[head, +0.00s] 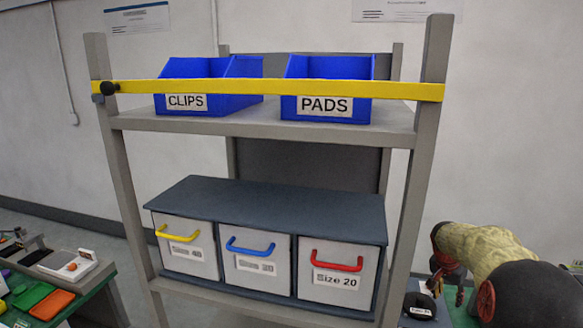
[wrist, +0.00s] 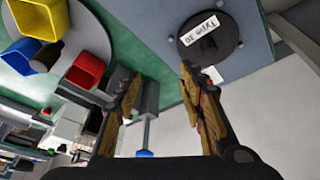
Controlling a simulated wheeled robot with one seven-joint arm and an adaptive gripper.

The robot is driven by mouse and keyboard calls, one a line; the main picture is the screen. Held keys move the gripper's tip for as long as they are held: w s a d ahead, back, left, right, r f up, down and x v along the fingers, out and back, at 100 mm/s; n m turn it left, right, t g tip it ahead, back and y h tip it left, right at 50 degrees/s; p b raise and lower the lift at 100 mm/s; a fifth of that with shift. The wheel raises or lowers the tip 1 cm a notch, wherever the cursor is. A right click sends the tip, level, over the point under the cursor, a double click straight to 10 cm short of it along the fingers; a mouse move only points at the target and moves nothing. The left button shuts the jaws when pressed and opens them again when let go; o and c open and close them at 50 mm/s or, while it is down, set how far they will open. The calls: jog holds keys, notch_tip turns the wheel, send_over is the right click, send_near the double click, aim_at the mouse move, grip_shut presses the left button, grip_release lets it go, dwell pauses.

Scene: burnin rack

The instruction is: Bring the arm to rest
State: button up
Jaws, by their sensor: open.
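My gripper (wrist: 160,95) is open in the wrist view, with its two worn yellow-brown fingers apart and nothing between them. Beyond the fingers the view shows a pale floor or wall area and a green surface edge. In the head view my arm is at the right edge, bent, beside the rack; the gripper itself is mostly hidden there behind the arm.
A grey rack (head: 118,180) holds blue CLIPS (head: 187,103) and PADS (head: 325,106) bins behind a yellow bar (head: 270,88). Below are closed drawers with yellow, blue and red (head: 337,262) handles. A black disc (wrist: 208,38) and coloured cups (wrist: 87,70) show in the wrist view.

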jog(key=s+a+f+n+g, duration=0.1)
jog(key=s+a+f+n, duration=0.1)
jog(key=s+f, duration=0.15)
jog(key=s+a+r+n+t+y, duration=0.1)
jog(key=s+a+r+n, duration=0.2)
jog(key=s+a, duration=0.6)
jog(key=s+a+r+n+t+y, duration=0.1)
jog(key=s+a+r+n+t, duration=0.1)
jog(key=s+a+r, duration=0.6)
jog(key=s+a+r+n+t+y, duration=0.1)
jog(key=s+a+r+n, duration=0.2)
jog(key=s, duration=1.5)
jog(key=a+r, duration=0.3)
jog(key=a, duration=0.4)
jog(key=shift+a+r+n+y, duration=0.15)
jog(key=shift+r+n+y, duration=0.05)
jog(key=shift+n+y, duration=0.2)
jog(key=shift+s, duration=0.1)
jog(key=shift+c, duration=0.5)
